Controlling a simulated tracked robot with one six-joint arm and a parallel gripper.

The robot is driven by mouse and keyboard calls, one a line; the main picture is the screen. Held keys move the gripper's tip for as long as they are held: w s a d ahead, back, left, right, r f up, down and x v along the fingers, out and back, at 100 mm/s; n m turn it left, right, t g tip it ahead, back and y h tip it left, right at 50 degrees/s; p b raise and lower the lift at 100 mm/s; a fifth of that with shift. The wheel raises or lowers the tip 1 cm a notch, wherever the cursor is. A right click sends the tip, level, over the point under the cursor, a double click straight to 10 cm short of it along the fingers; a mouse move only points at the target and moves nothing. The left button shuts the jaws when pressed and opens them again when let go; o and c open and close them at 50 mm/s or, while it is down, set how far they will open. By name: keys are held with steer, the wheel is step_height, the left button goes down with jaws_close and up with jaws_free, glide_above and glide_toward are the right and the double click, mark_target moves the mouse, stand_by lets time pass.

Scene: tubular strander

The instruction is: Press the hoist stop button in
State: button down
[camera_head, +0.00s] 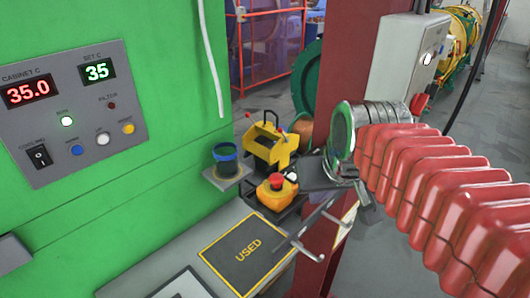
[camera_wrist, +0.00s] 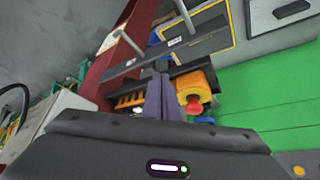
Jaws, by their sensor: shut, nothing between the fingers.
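The hoist stop button is a red mushroom button (camera_head: 276,181) on top of a yellow box (camera_head: 274,197), on a dark stand beside the green cabinet. In the wrist view the red button (camera_wrist: 193,107) and its yellow box (camera_wrist: 195,84) are just right of the fingers. My gripper (camera_head: 304,180) is just right of the box in the head view, apparently apart from the button; the exact gap is hard to judge. In the wrist view my gripper (camera_wrist: 162,70) has its fingers together and empty.
A yellow holder (camera_head: 268,148) and a blue-rimmed cup (camera_head: 226,158) stand behind the button. A bench with a "USED" mat (camera_head: 243,257) lies in front. The green cabinet (camera_head: 178,160) is on the left, a red post (camera_head: 334,70) behind my wrist. Metal rods (camera_head: 305,249) project over the bench.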

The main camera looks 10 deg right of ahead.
steer(key=s+a+f, duration=0.1)
steer(key=s+f, duration=0.4)
steer(key=s, duration=0.4)
steer(key=shift+f, duration=0.4)
steer(key=c, duration=2.4)
jaws_free()
steer(key=shift+s, duration=0.1)
steer(key=shift+c, duration=0.2)
